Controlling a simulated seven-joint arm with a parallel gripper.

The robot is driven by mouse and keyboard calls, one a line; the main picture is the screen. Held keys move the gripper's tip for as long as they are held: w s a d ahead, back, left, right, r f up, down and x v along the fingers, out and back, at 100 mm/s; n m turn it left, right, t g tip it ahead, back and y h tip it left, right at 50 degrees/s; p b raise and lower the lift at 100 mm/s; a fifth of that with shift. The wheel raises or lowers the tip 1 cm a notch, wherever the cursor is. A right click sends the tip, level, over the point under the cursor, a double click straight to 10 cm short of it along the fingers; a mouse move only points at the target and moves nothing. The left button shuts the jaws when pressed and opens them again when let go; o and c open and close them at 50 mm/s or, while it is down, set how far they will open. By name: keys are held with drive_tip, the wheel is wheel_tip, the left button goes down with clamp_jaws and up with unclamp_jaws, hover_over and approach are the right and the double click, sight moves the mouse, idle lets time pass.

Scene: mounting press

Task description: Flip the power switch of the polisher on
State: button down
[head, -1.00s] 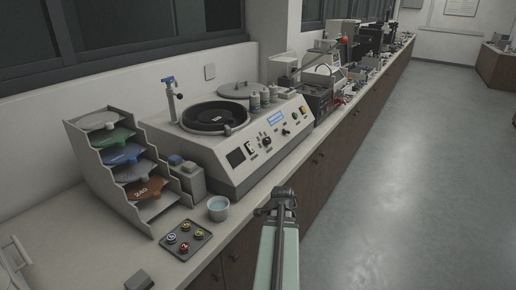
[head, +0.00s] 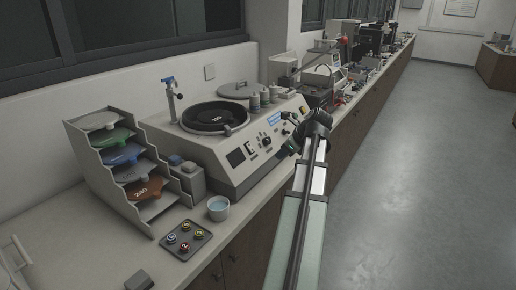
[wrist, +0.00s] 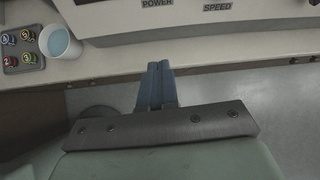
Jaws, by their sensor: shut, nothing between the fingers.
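The polisher (head: 215,160) is a pale grey machine with a round dark platen (head: 215,117) on top and a sloped front panel. Its power switch (head: 250,147), a small rocker, sits on that panel left of the black knob. In the wrist view the POWER label (wrist: 157,3) shows at the top edge; the switch itself is out of that picture. My gripper (head: 292,147) is in front of the right part of the panel, apart from the switch. In the wrist view its blue fingers (wrist: 160,68) are together and empty, over the bench's front edge.
A stepped rack of discs (head: 100,127) is to the left. More equipment lines the bench beyond. The floor at right is clear.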

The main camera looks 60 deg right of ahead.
sight(253, 150)
wheel_tip(253, 150, up, 8)
drive_tip(key=d+t, duration=0.1)
drive_tip(key=shift+w+m+t+y, duration=0.3)
drive_tip(key=shift+w+m+t, duration=0.1)
drive_tip(key=shift+w, duration=0.05)
drive_tip(key=shift+f, duration=0.1)
drive_tip(key=x, duration=1.4)
drive_tip(key=shift+w+f, duration=0.1)
drive_tip(key=shift+f, duration=0.1)
drive_tip(key=shift+r, duration=0.1)
